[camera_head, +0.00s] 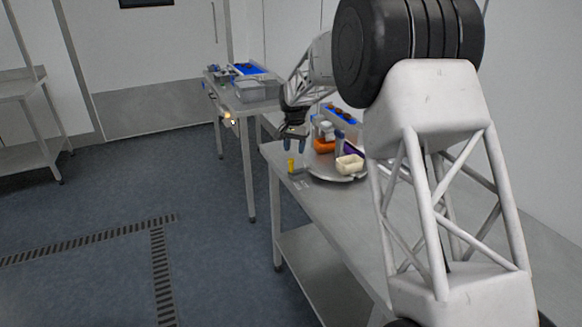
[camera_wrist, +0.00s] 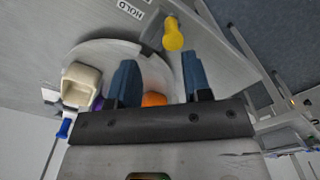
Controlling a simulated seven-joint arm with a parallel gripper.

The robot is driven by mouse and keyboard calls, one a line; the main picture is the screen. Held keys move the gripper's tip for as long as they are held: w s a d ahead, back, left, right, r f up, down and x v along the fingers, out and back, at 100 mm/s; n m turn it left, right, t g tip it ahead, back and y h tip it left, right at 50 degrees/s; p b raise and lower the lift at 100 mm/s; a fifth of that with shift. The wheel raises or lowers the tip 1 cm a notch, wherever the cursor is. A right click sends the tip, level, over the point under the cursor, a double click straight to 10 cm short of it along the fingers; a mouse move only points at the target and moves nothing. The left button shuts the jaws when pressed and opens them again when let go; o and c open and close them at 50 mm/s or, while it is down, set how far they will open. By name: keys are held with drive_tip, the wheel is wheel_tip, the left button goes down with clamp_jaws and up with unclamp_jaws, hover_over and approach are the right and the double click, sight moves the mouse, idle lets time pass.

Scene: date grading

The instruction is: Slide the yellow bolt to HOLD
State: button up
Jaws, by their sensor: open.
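The yellow bolt (camera_head: 291,164) stands at the front left edge of the steel table. In the wrist view its yellow knob (camera_wrist: 173,34) is at the top, close to a label reading HOLD (camera_wrist: 130,9), which lies up and left of it. My gripper (camera_head: 294,146) is above the table near the bolt, fingers pointing down. In the wrist view my gripper (camera_wrist: 158,80) has its two blue fingers apart with nothing held between them. The knob lies beyond the fingertips, nearer the right finger. Whether a finger touches it cannot be told.
A round metal tray (camera_head: 322,176) behind the bolt holds a cream block-like container (camera_head: 349,164). An orange object (camera_head: 323,146) stands near it, partly hidden in the wrist view. A second table (camera_head: 240,103) with a clear bin stands farther back. Floor left of the table is free.

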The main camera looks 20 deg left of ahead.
sight(291, 160)
drive_tip(key=shift+w+a+f, duration=0.2)
drive_tip(key=shift+a+f, duration=0.35)
drive_tip(key=shift+a, duration=0.25)
drive_tip(key=shift+f, duration=0.15)
drive_tip(key=shift+f, duration=3.75)
drive_tip(key=shift+c, duration=0.2)
clamp_jaws()
